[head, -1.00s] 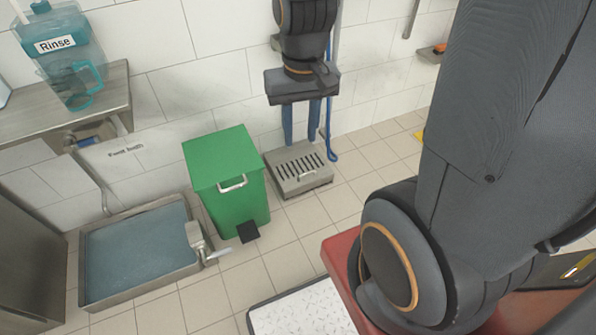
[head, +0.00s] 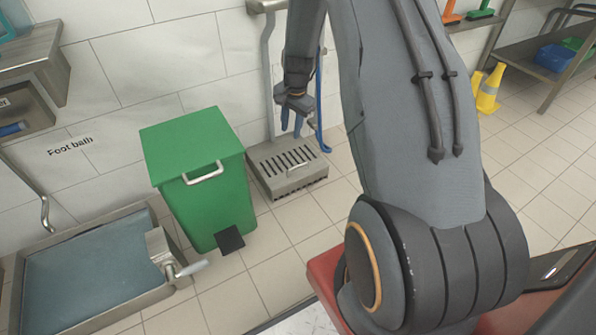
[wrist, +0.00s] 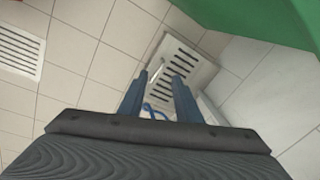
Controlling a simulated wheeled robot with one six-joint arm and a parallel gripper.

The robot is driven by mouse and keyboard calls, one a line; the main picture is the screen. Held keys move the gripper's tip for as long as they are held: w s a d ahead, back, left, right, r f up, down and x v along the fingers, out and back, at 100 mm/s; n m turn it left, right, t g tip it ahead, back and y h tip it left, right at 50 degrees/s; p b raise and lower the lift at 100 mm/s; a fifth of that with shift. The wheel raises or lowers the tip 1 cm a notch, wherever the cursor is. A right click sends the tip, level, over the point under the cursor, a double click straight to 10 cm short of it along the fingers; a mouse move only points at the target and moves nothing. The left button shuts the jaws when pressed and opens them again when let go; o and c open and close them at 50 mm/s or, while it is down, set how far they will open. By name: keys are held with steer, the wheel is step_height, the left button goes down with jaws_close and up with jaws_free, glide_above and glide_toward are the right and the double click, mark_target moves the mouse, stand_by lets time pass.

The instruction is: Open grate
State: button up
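The grate (head: 272,160) is a slotted metal top on a low grey metal box on the floor against the wall, right of the green bin. It lies flat, with a small bar handle (head: 299,163) near its front. My gripper (head: 292,122) hangs above the grate's back part, apart from it, with its blue fingers pointing down. In the wrist view the two fingers (wrist: 159,92) stand apart with nothing held between them. The slotted grate (wrist: 180,65) shows beyond and between the fingertips there.
The green bin (head: 200,185) with a pedal stands close left of the grate. The foot bath (head: 85,265) is farther left. A blue hose (head: 319,105) hangs just right of my gripper. A light slotted panel (wrist: 15,50) shows in the wrist view. Floor right of the grate is clear.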

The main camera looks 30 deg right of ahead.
mark_target(300, 165)
steer(key=w+d+f+m+b, duration=0.1)
steer(key=w+d+f+b, duration=0.1)
steer(key=f, duration=0.7)
steer(key=w+d+f+m+b, duration=0.2)
steer(key=f+b, duration=0.3)
steer(key=f, duration=0.4)
steer(key=w+d+f+m+b, duration=0.1)
steer(key=w+d+f+b, duration=0.3)
steer(key=f, duration=0.5)
steer(key=shift+w+f+m, duration=0.1)
steer(key=shift+f+m, duration=0.2)
steer(key=shift+f, duration=0.1)
jaws_close()
